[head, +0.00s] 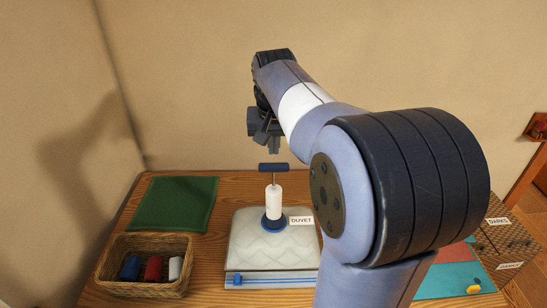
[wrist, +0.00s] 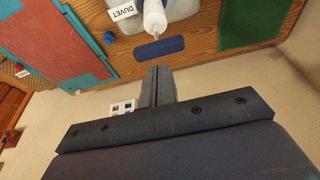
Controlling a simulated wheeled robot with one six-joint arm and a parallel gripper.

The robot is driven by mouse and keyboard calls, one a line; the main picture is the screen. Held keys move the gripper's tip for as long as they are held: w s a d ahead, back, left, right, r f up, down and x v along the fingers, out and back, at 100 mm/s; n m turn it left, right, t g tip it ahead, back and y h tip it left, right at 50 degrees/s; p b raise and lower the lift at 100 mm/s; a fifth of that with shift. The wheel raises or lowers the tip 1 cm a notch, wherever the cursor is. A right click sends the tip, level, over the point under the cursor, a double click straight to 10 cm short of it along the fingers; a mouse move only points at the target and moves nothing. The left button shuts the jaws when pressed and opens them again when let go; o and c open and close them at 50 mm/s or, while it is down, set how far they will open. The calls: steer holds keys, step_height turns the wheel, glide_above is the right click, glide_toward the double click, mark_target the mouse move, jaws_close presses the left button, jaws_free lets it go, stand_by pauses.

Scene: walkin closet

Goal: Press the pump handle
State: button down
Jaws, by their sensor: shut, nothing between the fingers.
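The pump stands upright on a quilted white bag (head: 250,245) labelled DUVET. It has a white body (head: 273,204), a blue base and a thin rod topped by a dark blue bar handle (head: 273,167). The handle is raised, with the rod showing below it. In the wrist view the blue handle (wrist: 159,48) lies just beyond my fingertips, beside the white pump body (wrist: 154,18). My gripper (head: 273,147) is shut and empty, pointing down above the handle. It appears apart from the handle. It also shows in the wrist view (wrist: 157,70).
A wicker basket (head: 120,287) with rolled items stands at front left of the wooden table. A green mat (head: 174,204) lies behind it. A blue slider (head: 237,280) sits on the bag's front edge.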

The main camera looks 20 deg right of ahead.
steer(key=v, duration=0.5)
steer(key=shift+w, duration=0.1)
stand_by(1.2)
